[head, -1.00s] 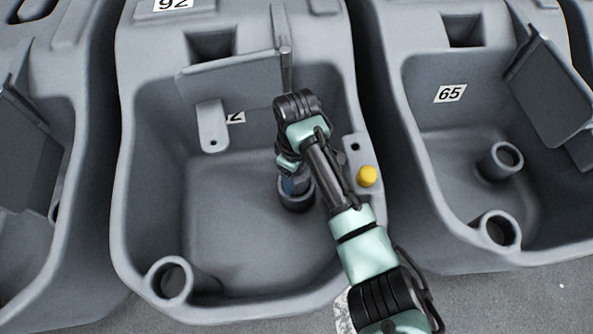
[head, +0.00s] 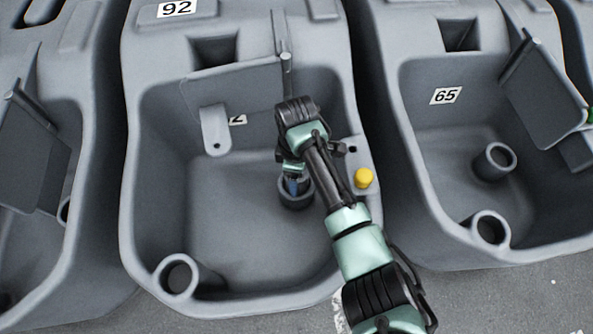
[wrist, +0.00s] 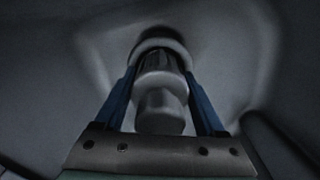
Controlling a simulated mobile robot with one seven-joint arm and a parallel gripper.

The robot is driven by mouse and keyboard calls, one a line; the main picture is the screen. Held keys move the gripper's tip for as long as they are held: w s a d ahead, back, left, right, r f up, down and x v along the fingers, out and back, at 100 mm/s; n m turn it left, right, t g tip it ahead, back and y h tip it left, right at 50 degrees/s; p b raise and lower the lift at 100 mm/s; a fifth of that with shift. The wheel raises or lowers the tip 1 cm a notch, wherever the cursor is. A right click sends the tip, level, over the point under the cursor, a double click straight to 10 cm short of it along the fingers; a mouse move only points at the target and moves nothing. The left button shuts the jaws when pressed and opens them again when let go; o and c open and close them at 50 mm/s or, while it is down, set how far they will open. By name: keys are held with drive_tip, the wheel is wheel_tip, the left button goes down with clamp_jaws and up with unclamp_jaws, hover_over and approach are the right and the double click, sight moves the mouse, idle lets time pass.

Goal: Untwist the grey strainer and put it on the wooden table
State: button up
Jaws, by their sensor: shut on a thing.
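The grey strainer (wrist: 160,88) is a stepped cylinder with a ribbed part, seen in the wrist view between the blue fingers of my gripper (wrist: 160,72). The gripper is shut on it. Its far end meets the round grey socket (wrist: 162,42); I cannot tell whether it is still seated. In the head view my gripper (head: 296,183) points down at the socket (head: 296,200) inside the tank marked 92 (head: 240,215), and it hides the strainer. The wooden table is not in view.
A hinged grey flap (head: 235,75) stands above the basin, and a yellow knob (head: 363,178) is on the rim to the right. A second tube (head: 178,275) is at front left. The tank marked 65 (head: 440,200) stands to the right.

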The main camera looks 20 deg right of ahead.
drive_tip(key=shift+n, duration=0.6)
drive_tip(key=shift+n+p, duration=0.4)
drive_tip(key=shift+n, duration=0.1)
drive_tip(key=o, duration=1.5)
drive_tip(key=shift+r, duration=0.1)
wheel_tip(320, 180, up, 7)
drive_tip(key=p, duration=0.8)
